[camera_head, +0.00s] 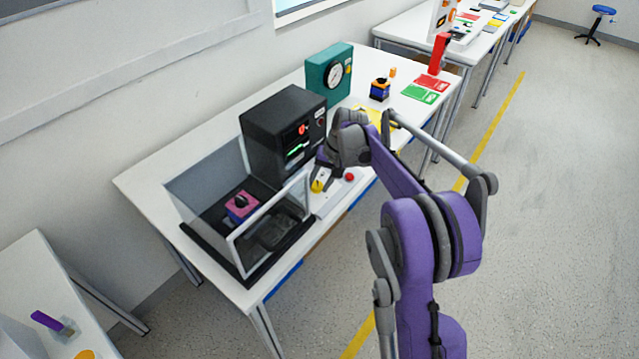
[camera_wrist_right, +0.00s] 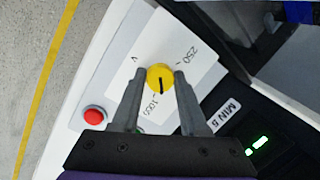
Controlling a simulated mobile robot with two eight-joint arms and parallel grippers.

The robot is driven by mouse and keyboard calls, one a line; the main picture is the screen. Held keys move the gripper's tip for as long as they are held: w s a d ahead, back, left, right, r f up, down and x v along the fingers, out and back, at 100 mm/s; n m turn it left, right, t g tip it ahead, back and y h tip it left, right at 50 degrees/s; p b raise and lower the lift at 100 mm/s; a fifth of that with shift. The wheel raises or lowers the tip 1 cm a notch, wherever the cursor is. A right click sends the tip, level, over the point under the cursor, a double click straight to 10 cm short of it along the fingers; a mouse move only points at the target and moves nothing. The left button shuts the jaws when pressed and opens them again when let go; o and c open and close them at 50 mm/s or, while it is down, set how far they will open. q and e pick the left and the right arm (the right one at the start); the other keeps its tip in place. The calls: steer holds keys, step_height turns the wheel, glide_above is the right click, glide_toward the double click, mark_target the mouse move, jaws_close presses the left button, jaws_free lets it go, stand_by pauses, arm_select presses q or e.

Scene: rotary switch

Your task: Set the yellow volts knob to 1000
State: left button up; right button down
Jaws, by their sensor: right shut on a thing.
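The yellow volts knob (camera_wrist_right: 160,77) sits on a white panel (camera_wrist_right: 97,72) in the right wrist view. It also shows in the head view (camera_head: 317,186). My right gripper (camera_wrist_right: 158,74) is shut on it, one finger on each side. The knob's black pointer line points down in the wrist view, close to a partly legible label that looks like 1000 (camera_wrist_right: 149,105). The 250 label (camera_wrist_right: 188,54) is at the upper right. In the head view my right gripper (camera_head: 322,178) reaches down to the panel. My left gripper is out of view.
A red button (camera_wrist_right: 94,115) is beside the knob on the panel. A black box with a lit display (camera_head: 284,130) stands behind. A glass-walled enclosure (camera_head: 268,220) is to the left, with a pink block inside. A teal gauge box (camera_head: 329,75) stands farther back.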

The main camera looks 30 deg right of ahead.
steer(key=shift+m+t+b, duration=0.3)
steer(key=shift+m, duration=1.9)
steer(key=shift+c, duration=2.1)
jaws_free()
steer(key=shift+r, duration=0.1)
steer(key=v, duration=1)
steer(key=shift+s+d+r+p, duration=0.15)
steer(key=shift+d+r+p, duration=0.1)
steer(key=shift+p, duration=0.05)
